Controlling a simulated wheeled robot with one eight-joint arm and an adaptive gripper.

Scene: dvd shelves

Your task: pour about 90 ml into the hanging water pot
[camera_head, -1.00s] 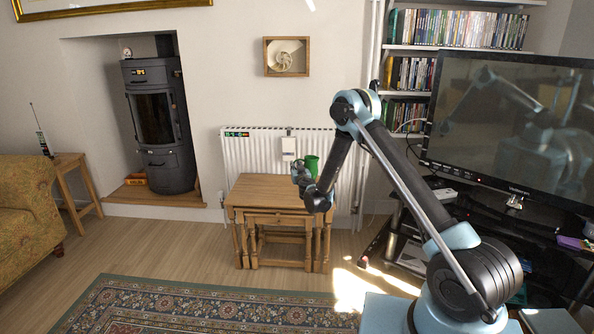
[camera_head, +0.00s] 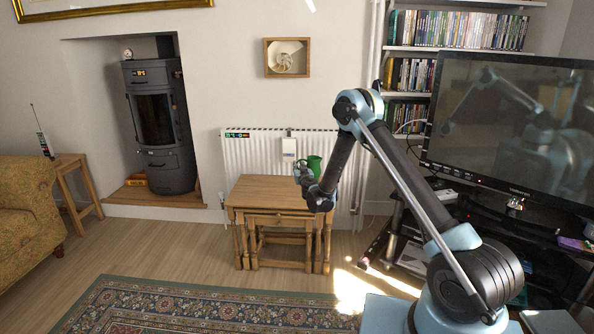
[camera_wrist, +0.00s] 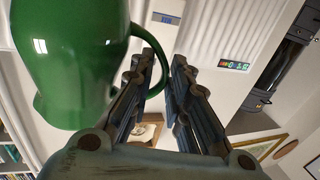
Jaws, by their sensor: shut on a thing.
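A green jug (camera_head: 315,163) is in my gripper (camera_head: 302,173), above the right part of the wooden table. In the wrist view the glossy jug (camera_wrist: 70,55) fills the upper left, with its handle (camera_wrist: 155,32) running between my gripper's fingers (camera_wrist: 164,65). The fingers are closed around the handle. The hanging water pot (camera_head: 289,146) is a small white box on the front of the radiator, just left of and behind the jug. It also shows in the wrist view (camera_wrist: 168,12) beyond the fingers. The inside of the jug and any water are hidden.
A nested wooden table (camera_head: 262,188) stands below the jug. A white radiator (camera_head: 255,152) is behind it, with a coloured strip (camera_head: 237,135) at its top left. A television (camera_head: 510,130) and DVD shelves (camera_head: 455,45) are at the right.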

